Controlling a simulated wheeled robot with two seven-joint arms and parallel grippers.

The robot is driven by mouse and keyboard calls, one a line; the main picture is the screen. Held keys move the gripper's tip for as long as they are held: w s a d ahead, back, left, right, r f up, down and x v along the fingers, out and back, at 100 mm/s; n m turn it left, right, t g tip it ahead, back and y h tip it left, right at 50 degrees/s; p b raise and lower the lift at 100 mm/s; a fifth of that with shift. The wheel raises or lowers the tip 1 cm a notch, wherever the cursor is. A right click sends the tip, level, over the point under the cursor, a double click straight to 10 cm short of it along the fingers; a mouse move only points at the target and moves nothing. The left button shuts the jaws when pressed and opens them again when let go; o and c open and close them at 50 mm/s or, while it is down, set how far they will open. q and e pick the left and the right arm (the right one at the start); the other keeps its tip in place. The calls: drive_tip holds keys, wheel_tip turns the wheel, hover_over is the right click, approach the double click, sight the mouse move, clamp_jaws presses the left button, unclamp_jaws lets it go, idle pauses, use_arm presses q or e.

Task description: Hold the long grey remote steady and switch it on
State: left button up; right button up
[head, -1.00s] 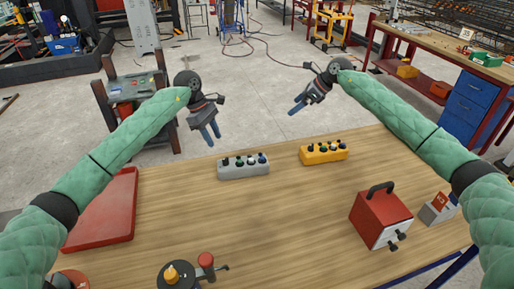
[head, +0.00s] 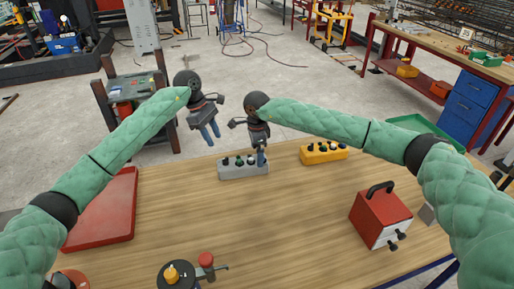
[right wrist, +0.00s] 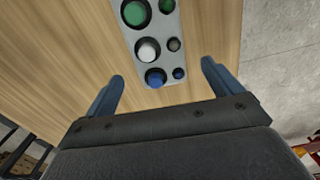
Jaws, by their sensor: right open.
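The long grey remote (head: 243,172) lies on the wooden table near its far edge, with a row of knobs and buttons on top. In the right wrist view the grey remote (right wrist: 168,20) shows green, white, blue and dark buttons. My right gripper (head: 261,160) is over the right end of the remote, pointing down; in the right wrist view its fingers (right wrist: 163,85) are open, one on either side of the remote's line, with nothing between the tips. My left gripper (head: 211,133) is open and empty, beyond the table's far edge and left of the remote.
A yellow remote (head: 324,153) lies right of the grey one. A red box with a black handle (head: 380,217) stands at the right. A red tray (head: 105,212) lies at the left, and a black device with a red knob (head: 180,280) at the front. The table's middle is clear.

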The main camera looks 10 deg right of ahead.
wheel_tip(320, 180, down, 6)
drive_tip(key=shift+f, duration=0.1)
idle(0.4)
